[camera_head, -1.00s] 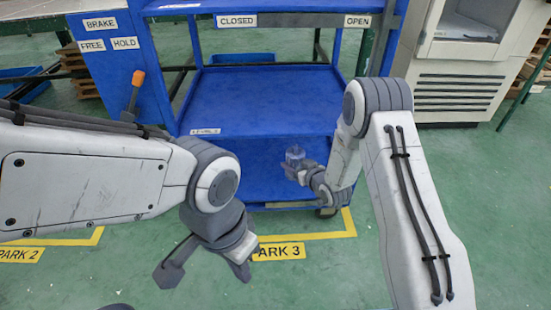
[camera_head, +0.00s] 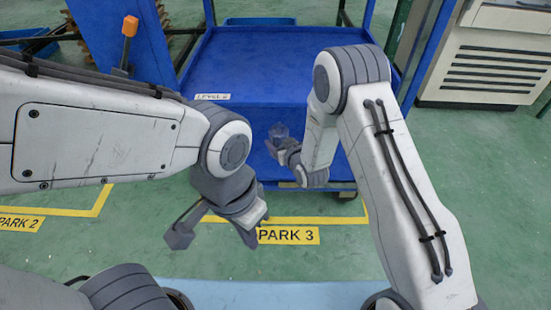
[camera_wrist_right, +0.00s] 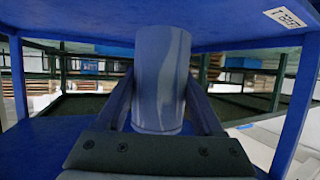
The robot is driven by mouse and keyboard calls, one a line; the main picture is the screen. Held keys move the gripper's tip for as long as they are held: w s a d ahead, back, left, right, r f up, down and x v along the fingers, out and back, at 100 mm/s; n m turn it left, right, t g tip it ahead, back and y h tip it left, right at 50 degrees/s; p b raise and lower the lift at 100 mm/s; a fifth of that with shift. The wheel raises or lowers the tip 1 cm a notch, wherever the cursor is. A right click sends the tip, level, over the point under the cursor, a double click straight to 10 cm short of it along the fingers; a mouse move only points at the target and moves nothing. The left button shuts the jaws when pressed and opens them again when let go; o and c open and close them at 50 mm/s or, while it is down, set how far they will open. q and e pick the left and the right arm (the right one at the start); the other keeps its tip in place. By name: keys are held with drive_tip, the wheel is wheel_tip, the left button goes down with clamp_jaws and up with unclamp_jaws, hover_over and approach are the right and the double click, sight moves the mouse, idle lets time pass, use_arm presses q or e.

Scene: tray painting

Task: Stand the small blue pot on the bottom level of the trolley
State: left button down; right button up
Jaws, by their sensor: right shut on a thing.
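The blue trolley (camera_head: 262,66) stands in front of me. Its bottom level (camera_head: 338,172) shows below the shelf labelled level 2. My right gripper (camera_head: 279,143) is shut on the small blue pot (camera_head: 278,131), which is upright at the trolley's front, below the level 2 edge. In the right wrist view the pot (camera_wrist_right: 162,80) is streaked blue and stands between the fingers, under a blue shelf (camera_wrist_right: 225,22). My left gripper (camera_head: 215,232) is open and empty, over the floor before the trolley.
The level 2 shelf (camera_head: 280,55) overhangs the pot, and blue posts stand at the trolley's sides. An orange-tipped lever (camera_head: 130,28) is at the left. The green floor is clear on the right, by a pale cabinet (camera_head: 490,60).

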drive_tip(key=shift+s+a+f, duration=0.15)
drive_tip(key=shift+a+f, duration=0.15)
drive_tip(key=shift+a, duration=0.25)
wheel_tip(320, 180, down, 4)
drive_tip(key=b, duration=0.3)
drive_tip(key=shift+r, duration=0.1)
drive_tip(key=shift+f+b, duration=0.2)
drive_tip(key=shift+b, duration=0.15)
drive_tip(key=o, duration=0.9)
drive_tip(key=shift+o, duration=0.2)
